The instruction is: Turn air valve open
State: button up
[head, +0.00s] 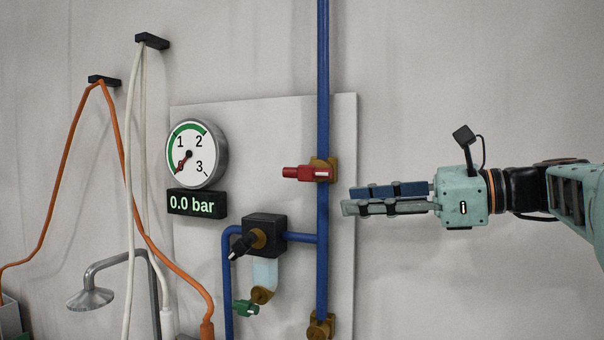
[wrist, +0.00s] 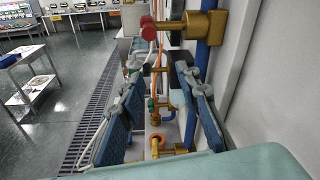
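The air valve has a red handle (head: 305,172) on a brass body (head: 322,165), set on a vertical blue pipe (head: 322,80). The handle lies level, pointing left, crosswise to the pipe. In the wrist view the red handle (wrist: 149,30) and brass body (wrist: 196,24) show at the top, above the fingers. My gripper (head: 349,200) is just right of the pipe and a little lower than the handle, touching nothing that I can see. In the wrist view my gripper (wrist: 162,88) has its blue-padded fingers wide apart, with nothing held between them.
A dial gauge (head: 195,154) has its needle at the low end; the display (head: 197,203) below reads 0.0 bar. A black regulator (head: 264,232) and green-handled drain (head: 246,307) sit below the valve. Orange (head: 66,150) and white hoses hang left. The wall right of the panel is clear.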

aim_at(280, 172)
jog(key=w+a+r, duration=0.1)
jog(key=a, duration=0.3)
jog(key=w+a+r+y, duration=0.1)
jog(key=a, duration=0.2)
jog(key=w+a+r+y, duration=0.1)
jog(key=a+r, duration=0.1)
jog(key=a, duration=0.2)
jog(key=shift+w+a+r, duration=0.1)
jog(key=shift+w+a, duration=0.05)
jog(key=shift+a, duration=0.2)
grip_shut()
